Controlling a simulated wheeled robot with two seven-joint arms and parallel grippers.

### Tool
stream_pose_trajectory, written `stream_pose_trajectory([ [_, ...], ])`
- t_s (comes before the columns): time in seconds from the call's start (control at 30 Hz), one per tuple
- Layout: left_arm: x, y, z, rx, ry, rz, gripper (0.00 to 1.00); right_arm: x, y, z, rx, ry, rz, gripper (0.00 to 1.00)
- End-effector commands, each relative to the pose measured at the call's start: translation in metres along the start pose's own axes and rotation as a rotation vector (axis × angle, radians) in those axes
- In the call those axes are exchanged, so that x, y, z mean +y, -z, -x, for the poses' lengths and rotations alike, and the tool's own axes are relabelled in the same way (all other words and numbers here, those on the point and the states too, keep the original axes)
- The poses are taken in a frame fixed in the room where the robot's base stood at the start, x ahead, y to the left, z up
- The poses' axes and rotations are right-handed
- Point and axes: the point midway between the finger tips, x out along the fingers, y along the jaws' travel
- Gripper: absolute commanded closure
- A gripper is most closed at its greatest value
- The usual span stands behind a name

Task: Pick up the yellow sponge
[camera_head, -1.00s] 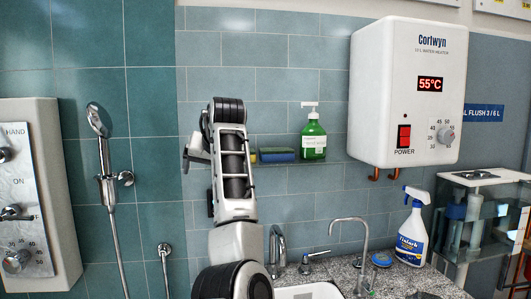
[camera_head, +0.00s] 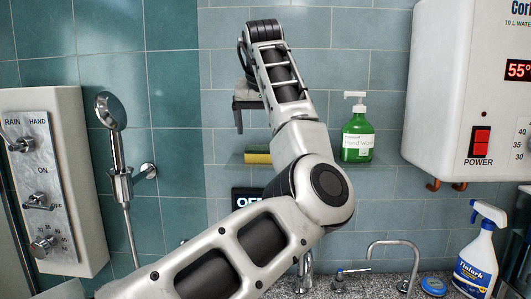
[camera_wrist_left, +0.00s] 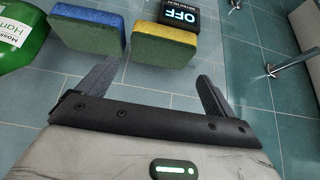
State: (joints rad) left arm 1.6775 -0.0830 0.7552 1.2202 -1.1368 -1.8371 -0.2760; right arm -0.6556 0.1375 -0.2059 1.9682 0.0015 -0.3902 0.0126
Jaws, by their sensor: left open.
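The yellow sponge (camera_head: 257,155) with a green pad lies on a small wall shelf (camera_head: 228,165) in the head view, partly hidden behind my left arm. In the left wrist view the yellow sponge (camera_wrist_left: 164,44) shows its green face, beyond the space between my fingers. My left gripper (camera_head: 240,124) is above and slightly left of it in the head view. The left gripper (camera_wrist_left: 159,77) is open and empty in the wrist view, apart from the sponge. My right gripper is not in view.
A blue sponge (camera_wrist_left: 88,35) with a green pad lies beside the yellow one. A green soap bottle (camera_head: 357,136) stands right on the shelf. A dark OFF display (camera_head: 243,198) is below. A shower handset (camera_head: 116,150) hangs left; a white heater (camera_head: 455,85) hangs right.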

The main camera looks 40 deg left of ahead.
Motion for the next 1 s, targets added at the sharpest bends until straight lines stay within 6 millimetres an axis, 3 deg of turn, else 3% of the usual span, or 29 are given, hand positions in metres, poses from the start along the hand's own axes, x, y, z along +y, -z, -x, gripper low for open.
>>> stream_pose_trajectory([
  [0.27, -0.001, -0.001, -0.021, -0.002, 0.0, 0.0, 0.08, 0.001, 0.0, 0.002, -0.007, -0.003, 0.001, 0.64],
  [0.5, -0.002, -0.003, -0.055, -0.001, 0.001, -0.001, 0.08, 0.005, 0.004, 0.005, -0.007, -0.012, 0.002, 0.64],
  [0.8, -0.002, -0.003, -0.063, 0.001, 0.0, 0.0, 0.08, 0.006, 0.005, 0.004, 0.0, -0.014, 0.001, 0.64],
  [0.83, -0.002, -0.003, -0.063, 0.001, 0.0, 0.0, 0.11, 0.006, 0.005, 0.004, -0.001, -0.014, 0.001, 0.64],
  [0.9, -0.002, -0.003, -0.063, 0.001, 0.0, 0.0, 0.3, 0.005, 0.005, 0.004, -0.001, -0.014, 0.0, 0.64],
  [1.0, -0.002, -0.003, -0.062, 0.001, 0.0, 0.0, 0.35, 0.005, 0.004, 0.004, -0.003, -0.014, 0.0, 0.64],
])
